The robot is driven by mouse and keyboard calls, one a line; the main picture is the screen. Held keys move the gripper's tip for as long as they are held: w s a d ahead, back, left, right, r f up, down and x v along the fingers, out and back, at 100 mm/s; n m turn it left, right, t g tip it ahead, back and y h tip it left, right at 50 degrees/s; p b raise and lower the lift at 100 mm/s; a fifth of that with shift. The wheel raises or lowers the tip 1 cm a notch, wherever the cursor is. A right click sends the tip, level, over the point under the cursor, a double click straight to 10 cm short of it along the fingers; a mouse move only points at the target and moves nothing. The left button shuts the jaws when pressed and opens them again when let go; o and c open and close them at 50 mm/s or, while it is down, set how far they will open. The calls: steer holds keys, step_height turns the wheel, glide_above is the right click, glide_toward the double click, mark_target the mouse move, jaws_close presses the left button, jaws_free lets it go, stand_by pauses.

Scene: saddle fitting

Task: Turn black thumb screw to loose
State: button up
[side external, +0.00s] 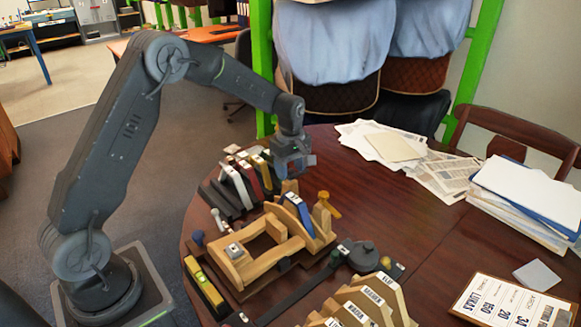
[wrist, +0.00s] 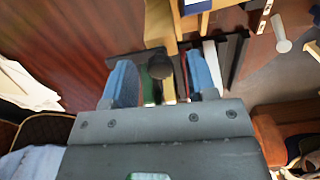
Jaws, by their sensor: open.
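A dark round knob, which looks like the black thumb screw (wrist: 160,66), shows in the wrist view between the two fingers of my gripper (wrist: 161,82). There is a gap on both sides of it, and I cannot tell its height relative to the fingertips. The blue-padded fingers are apart and hold nothing. In the side view my gripper (side external: 292,172) points down just behind the wooden saddle frame (side external: 250,268). I cannot make out the black screw there; the gripper and frame may hide it.
A rack of dark, white and coloured strips (side external: 238,187) stands close to the left of my gripper. A round dark piece (side external: 363,255) and labelled wooden pieces (side external: 365,305) lie in front. Papers (side external: 400,150) cover the table's far side.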

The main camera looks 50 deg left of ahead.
mark_target(291, 170)
step_height(291, 170, up, 14)
stand_by(0.6)
steer(key=shift+f, duration=0.1)
